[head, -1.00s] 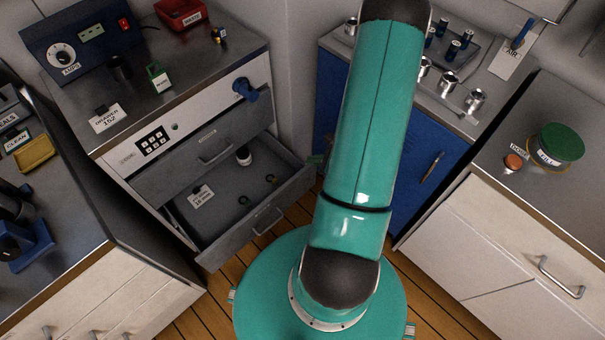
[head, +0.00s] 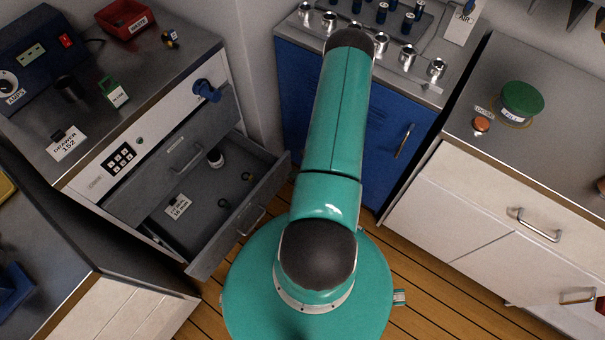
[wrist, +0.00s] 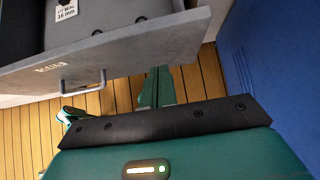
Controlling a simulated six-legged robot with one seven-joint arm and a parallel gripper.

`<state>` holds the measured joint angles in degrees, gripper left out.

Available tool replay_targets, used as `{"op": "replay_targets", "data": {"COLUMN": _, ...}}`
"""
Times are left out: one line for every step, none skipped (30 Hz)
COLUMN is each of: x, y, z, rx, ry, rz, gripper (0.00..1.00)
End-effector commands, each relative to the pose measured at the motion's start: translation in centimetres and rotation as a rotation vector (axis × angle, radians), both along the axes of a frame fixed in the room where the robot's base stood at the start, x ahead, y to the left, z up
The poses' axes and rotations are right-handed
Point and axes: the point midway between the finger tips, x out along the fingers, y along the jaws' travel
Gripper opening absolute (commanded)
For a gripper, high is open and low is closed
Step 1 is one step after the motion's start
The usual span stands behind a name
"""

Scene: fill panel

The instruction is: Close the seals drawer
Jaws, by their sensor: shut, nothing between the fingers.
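The seals drawer (head: 240,218) is the lower grey drawer of the left cabinet and stands pulled well out.
A grey upper drawer (head: 165,165) sits above, under a keypad panel (head: 120,158). A blue cabinet (head: 365,130) stands behind my arm and a white one (head: 480,210) at the right. Wooden floor (head: 385,285) shows between the cabinets.

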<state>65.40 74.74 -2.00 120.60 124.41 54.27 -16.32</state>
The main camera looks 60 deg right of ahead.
Motion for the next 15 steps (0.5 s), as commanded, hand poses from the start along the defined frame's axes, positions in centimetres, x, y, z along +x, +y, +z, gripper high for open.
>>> {"op": "replay_targets", "data": {"x": 0.7, "y": 0.1, "z": -0.8, "rx": 0.001, "ry": 0.001, "rz": 0.000, "gripper": 0.00}}
{"op": "replay_targets", "data": {"x": 1.2, "y": 0.0, "z": -1.0, "rx": 0.000, "ry": 0.000, "rz": 0.000, "gripper": 0.00}}
{"op": "replay_targets", "data": {"x": 2.1, "y": 0.0, "z": -0.7, "rx": -0.001, "ry": -0.002, "rz": 0.001, "gripper": 0.00}}
{"op": "replay_targets", "data": {"x": 2.6, "y": 0.0, "z": -0.7, "rx": -0.001, "ry": -0.002, "rz": 0.001, "gripper": 0.00}}
{"op": "replay_targets", "data": {"x": 3.0, "y": 0.0, "z": -0.7, "rx": -0.001, "ry": 0.000, "rz": 0.001, "gripper": 0.00}}
{"op": "replay_targets", "data": {"x": 3.5, "y": 0.1, "z": -0.7, "rx": -0.001, "ry": -0.001, "rz": 0.001, "gripper": 0.00}}
{"op": "replay_targets", "data": {"x": 3.9, "y": 0.0, "z": -0.7, "rx": -0.001, "ry": -0.001, "rz": 0.001, "gripper": 0.00}}
{"op": "replay_targets", "data": {"x": 4.2, "y": 0.0, "z": -0.7, "rx": -0.001, "ry": -0.001, "rz": 0.001, "gripper": 0.00}}
{"op": "replay_targets", "data": {"x": 4.5, "y": 0.0, "z": -0.7, "rx": -0.001, "ry": 0.000, "rz": 0.000, "gripper": 0.00}}
{"op": "replay_targets", "data": {"x": 4.6, "y": 0.0, "z": -0.7, "rx": -0.001, "ry": 0.000, "rz": -0.001, "gripper": 0.00}}
{"op": "replay_targets", "data": {"x": 4.8, "y": 0.0, "z": -0.7, "rx": -0.001, "ry": 0.000, "rz": -0.001, "gripper": 0.00}}
{"op": "replay_targets", "data": {"x": 4.9, "y": 0.0, "z": -0.7, "rx": -0.001, "ry": 0.000, "rz": -0.001, "gripper": 0.00}}
{"op": "replay_targets", "data": {"x": 4.9, "y": 0.0, "z": -0.7, "rx": 0.000, "ry": 0.000, "rz": -0.001, "gripper": 0.00}}
{"op": "replay_targets", "data": {"x": 5.0, "y": 0.0, "z": -0.7, "rx": 0.000, "ry": 0.000, "rz": -0.001, "gripper": 0.00}}
{"op": "replay_targets", "data": {"x": 5.0, "y": 0.0, "z": -0.7, "rx": 0.000, "ry": 0.000, "rz": -0.001, "gripper": 0.00}}
